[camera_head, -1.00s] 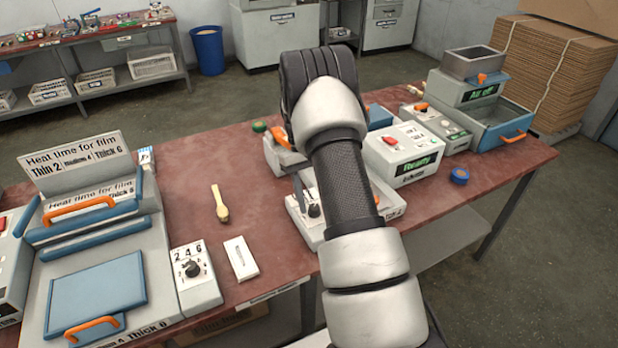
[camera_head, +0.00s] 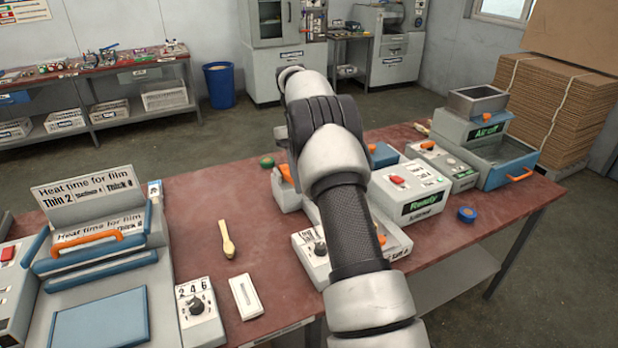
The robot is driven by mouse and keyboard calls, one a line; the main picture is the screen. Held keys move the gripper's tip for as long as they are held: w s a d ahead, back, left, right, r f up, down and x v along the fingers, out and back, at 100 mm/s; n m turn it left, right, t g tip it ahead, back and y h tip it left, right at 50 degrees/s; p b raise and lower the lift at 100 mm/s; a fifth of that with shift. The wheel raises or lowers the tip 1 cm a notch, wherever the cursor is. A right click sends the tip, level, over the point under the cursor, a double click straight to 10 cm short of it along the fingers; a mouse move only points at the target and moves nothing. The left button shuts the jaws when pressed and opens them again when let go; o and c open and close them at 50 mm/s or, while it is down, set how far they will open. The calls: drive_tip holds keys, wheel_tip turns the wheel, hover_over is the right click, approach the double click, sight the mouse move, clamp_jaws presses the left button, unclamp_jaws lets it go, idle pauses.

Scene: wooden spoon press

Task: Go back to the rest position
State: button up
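My arm reaches up from the bottom right across the table in the head view. Its far end is bent away behind its own links, so my gripper's fingers do not show. A wooden spoon (camera_head: 227,239) lies on the red-brown table (camera_head: 190,208), apart from my arm. A small white block with a slot (camera_head: 245,297) lies in front of the spoon. A press with a blue plate (camera_head: 100,318) and a heat-time sign (camera_head: 88,197) stands at the left. A second machine (camera_head: 312,255) is partly hidden behind my arm.
A dial box marked 2 4 6 (camera_head: 200,312) stands by the left press. A box reading Ready (camera_head: 411,196), a blue tape roll (camera_head: 466,214) and an Air off machine (camera_head: 487,137) are at the right. A blue bin (camera_head: 219,85) stands on the floor behind.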

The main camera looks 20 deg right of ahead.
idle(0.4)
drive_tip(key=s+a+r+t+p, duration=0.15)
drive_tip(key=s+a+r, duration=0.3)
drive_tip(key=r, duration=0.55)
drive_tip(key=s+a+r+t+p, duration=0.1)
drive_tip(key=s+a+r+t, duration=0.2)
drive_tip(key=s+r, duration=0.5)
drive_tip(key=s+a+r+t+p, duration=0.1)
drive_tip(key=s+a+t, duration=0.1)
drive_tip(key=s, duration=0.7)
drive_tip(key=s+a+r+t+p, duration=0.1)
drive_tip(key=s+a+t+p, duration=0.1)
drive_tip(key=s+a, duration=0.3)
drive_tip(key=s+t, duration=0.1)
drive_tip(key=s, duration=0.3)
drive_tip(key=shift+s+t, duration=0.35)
